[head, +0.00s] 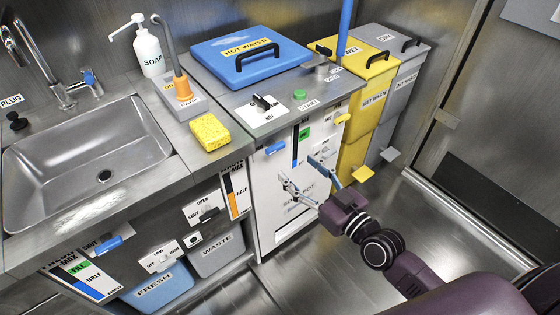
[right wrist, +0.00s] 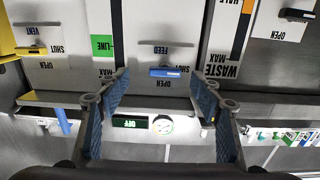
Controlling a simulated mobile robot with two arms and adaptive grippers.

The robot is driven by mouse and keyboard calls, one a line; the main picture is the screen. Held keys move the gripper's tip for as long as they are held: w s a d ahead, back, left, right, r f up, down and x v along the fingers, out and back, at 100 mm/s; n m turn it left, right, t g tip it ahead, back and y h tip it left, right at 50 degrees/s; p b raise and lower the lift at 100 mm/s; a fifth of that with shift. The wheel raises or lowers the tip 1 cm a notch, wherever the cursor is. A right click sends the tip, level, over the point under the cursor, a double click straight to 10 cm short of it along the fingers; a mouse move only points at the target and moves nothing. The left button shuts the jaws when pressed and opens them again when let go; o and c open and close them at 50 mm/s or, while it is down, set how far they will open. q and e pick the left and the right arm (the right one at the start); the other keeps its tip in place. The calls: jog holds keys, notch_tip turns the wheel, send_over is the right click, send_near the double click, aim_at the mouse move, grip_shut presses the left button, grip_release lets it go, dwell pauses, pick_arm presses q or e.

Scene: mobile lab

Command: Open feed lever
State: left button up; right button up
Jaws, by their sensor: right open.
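The feed lever (head: 275,147) has a blue handle and sits near the top left of the front of the hot-water unit. In the right wrist view the feed lever (right wrist: 169,72) lies crosswise below an upside-down FEED label (right wrist: 161,50), with SHUT and OPEN marks around it. My right gripper (head: 298,171) is open and empty in front of the panel, below and right of the lever in the head view. In the right wrist view its fingers (right wrist: 158,78) stand on either side of the lever, apart from it in the picture. My left gripper is out of view.
A yellow vent lever (head: 341,119) is on the same panel, right of the feed lever. The sink counter (head: 185,137) with a yellow sponge (head: 209,132) is on the left. Yellow (head: 372,95) and grey bins stand on the right. Metal floor (head: 330,265) is open in front.

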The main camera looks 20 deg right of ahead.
aim_at(277, 149)
jog(key=w+a, duration=0.1)
jog(key=w, duration=0.1)
jog(key=w+a+r, duration=0.1)
jog(key=w, duration=0.1)
jog(key=w+a, duration=0.1)
jog(key=w, duration=0.2)
jog(key=shift+a+r, duration=0.25)
jog(key=shift+r, duration=0.1)
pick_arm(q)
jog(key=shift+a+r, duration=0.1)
